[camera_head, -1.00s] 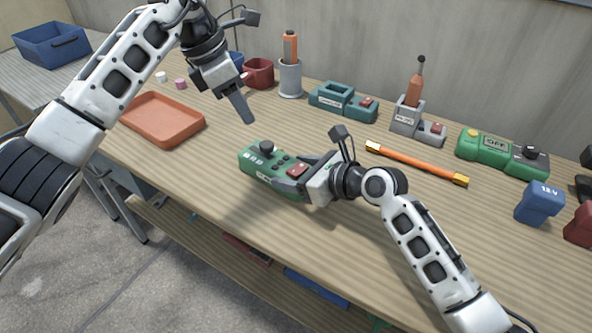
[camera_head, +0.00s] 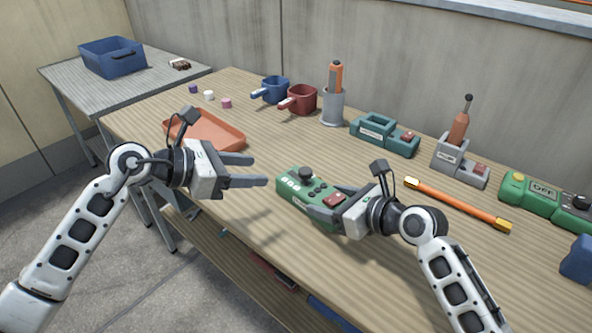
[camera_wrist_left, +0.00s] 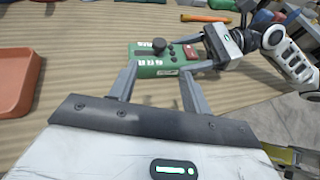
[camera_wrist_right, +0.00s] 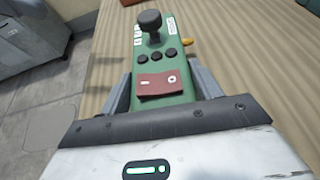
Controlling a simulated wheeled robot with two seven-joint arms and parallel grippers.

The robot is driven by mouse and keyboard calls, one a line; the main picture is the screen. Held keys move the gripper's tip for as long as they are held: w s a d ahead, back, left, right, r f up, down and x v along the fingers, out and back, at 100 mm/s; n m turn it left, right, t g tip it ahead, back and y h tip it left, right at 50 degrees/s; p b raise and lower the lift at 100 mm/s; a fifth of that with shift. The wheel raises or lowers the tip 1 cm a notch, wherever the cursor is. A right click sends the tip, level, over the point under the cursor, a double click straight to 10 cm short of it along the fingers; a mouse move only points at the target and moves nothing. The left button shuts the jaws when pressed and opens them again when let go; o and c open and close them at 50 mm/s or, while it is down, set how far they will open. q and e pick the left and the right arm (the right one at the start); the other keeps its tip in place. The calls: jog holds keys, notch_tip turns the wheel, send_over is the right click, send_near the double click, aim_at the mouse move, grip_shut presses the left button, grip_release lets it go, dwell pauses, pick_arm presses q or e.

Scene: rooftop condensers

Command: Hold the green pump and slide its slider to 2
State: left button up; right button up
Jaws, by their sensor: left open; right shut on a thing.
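The green pump (camera_head: 296,187) lies near the front edge of the wooden bench. It has a black knob (camera_wrist_right: 151,24) at its far end, white marks beside the knob, small dark buttons and a red rocker switch (camera_wrist_right: 160,84). My right gripper (camera_head: 331,203) is shut on the pump's near end, one finger on each side. My left gripper (camera_head: 258,169) is open and empty, left of the pump, with its fingers pointing at the knob end. The pump also shows beyond the left fingers in the left wrist view (camera_wrist_left: 150,71). I cannot read the marks clearly.
An orange tray (camera_head: 222,133) lies behind my left gripper. Red and blue mugs, a grey holder, a teal device (camera_head: 372,133), an orange rod (camera_head: 460,205) and another green device marked OFF (camera_head: 541,197) stand farther back. A blue bin (camera_head: 112,62) is on the side table.

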aim_at(303, 171)
pick_arm(q)
jog(key=shift+t, duration=0.3)
jog(key=x, duration=1.1)
jog(key=shift+s+d+f, duration=0.1)
jog(key=shift+d, duration=0.05)
